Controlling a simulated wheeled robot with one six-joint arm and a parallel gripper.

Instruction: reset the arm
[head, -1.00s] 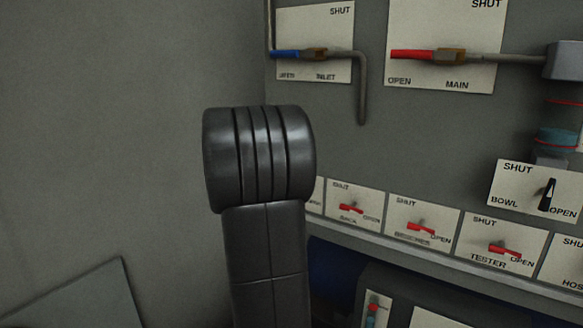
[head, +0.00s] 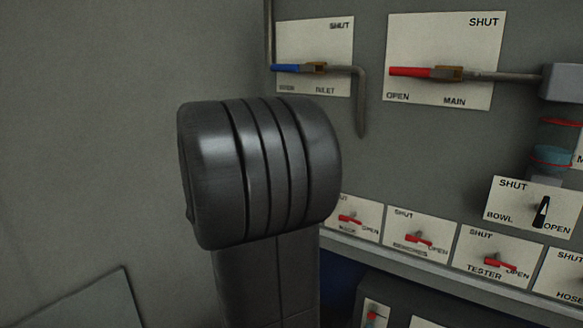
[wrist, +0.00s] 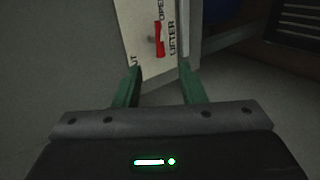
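In the wrist view my gripper (wrist: 160,72) has two green fingers spread apart, with nothing between them. Just beyond the fingertips is a white plate (wrist: 142,40) marked LIFTER, with a small red lever (wrist: 159,40). I cannot tell whether the fingers touch the plate. In the head view my dark, ribbed arm link (head: 262,170) fills the middle and hides part of the panel. The gripper itself is not visible in the head view.
The grey wall panel carries a blue INLET valve handle (head: 286,68), a red MAIN valve handle (head: 410,71), and a black BOWL lever (head: 541,211). Below is a row of red levers, including TESTER (head: 496,263). A plain grey wall (head: 90,130) is at left.

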